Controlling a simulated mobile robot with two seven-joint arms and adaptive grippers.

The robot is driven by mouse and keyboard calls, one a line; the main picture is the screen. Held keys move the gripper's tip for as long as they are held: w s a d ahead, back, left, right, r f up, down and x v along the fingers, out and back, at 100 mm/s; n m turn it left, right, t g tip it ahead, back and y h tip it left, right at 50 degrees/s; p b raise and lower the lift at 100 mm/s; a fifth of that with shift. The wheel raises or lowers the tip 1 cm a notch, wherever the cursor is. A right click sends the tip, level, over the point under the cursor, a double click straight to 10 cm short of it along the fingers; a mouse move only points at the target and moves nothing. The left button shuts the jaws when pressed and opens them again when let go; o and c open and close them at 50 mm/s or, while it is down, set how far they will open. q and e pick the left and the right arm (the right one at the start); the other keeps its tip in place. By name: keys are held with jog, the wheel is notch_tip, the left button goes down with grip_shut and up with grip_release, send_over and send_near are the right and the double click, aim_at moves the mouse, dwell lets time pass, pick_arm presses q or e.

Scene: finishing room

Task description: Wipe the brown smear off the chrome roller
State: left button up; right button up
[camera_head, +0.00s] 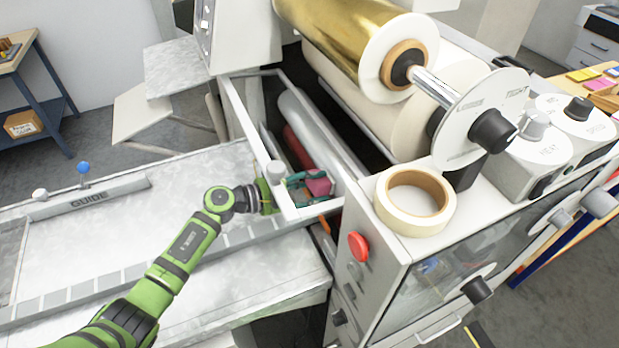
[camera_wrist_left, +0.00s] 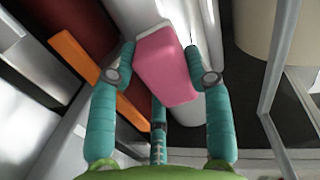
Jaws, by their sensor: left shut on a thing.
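My left gripper (camera_head: 308,188) reaches through the white frame at the machine's infeed. It is shut on a pink block (camera_head: 318,187), which also shows between the teal fingers in the left wrist view (camera_wrist_left: 165,62). A smooth pale grey roller, seemingly the chrome roller (camera_head: 296,112), lies inside the frame beside a dark red roller (camera_head: 297,146). The block is at the near end of the grey roller; whether they touch I cannot tell. The grey roller also shows behind the block in the wrist view (camera_wrist_left: 143,14). I make out no brown smear. My right gripper is out of view.
The white frame (camera_head: 239,112) closely surrounds the left gripper. A gold film roll (camera_head: 330,28) sits above to the right. The feed table (camera_head: 120,229) is mostly clear.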

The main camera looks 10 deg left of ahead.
pick_arm(q)
jog(key=shift+s+d+r+p, duration=0.15)
jog(key=shift+s+d+p, duration=0.2)
jog(key=shift+s+d, duration=0.2)
jog(key=shift+s+d+p, duration=0.3)
jog(key=shift+s+d, duration=0.05)
jog(key=shift+s, duration=0.3)
jog(key=shift+s+d+f, duration=0.2)
jog(key=shift+s+d, duration=0.3)
jog(key=shift+s, duration=0.35)
jog(key=shift+s+d+r, duration=0.1)
jog(key=shift+s+d, duration=0.6)
jog(key=shift+s, duration=0.3)
jog(key=shift+s+d, duration=0.65)
jog(key=shift+s, duration=0.3)
jog(key=shift+w, duration=0.1)
